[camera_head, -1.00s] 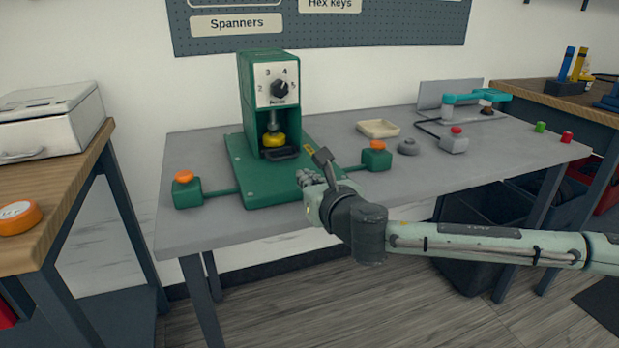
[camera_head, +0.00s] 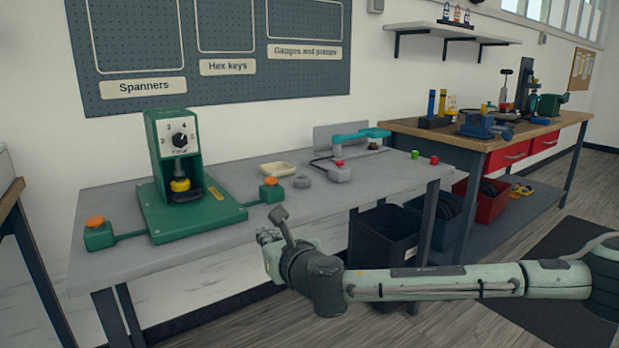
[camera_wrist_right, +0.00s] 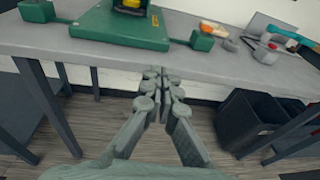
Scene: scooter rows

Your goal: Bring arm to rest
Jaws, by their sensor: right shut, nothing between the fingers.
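My right gripper (camera_head: 268,237) shows in the head view at the front edge of the grey table (camera_head: 330,208), its arm reaching in from the right. In the right wrist view its fingers (camera_wrist_right: 162,75) are together and empty, apart from the green press above them. The green press (camera_head: 172,140) stands on the table with a dial and a yellow part under its head. An orange-topped green button box (camera_head: 98,234) is at its left and another (camera_head: 271,191) at its right. My left gripper is in neither view.
A cream tray (camera_head: 278,170), a grey round piece (camera_head: 302,181) and a red-button box (camera_head: 340,172) lie on the table. A wooden workbench (camera_head: 480,142) is at the right. The floor in front is clear.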

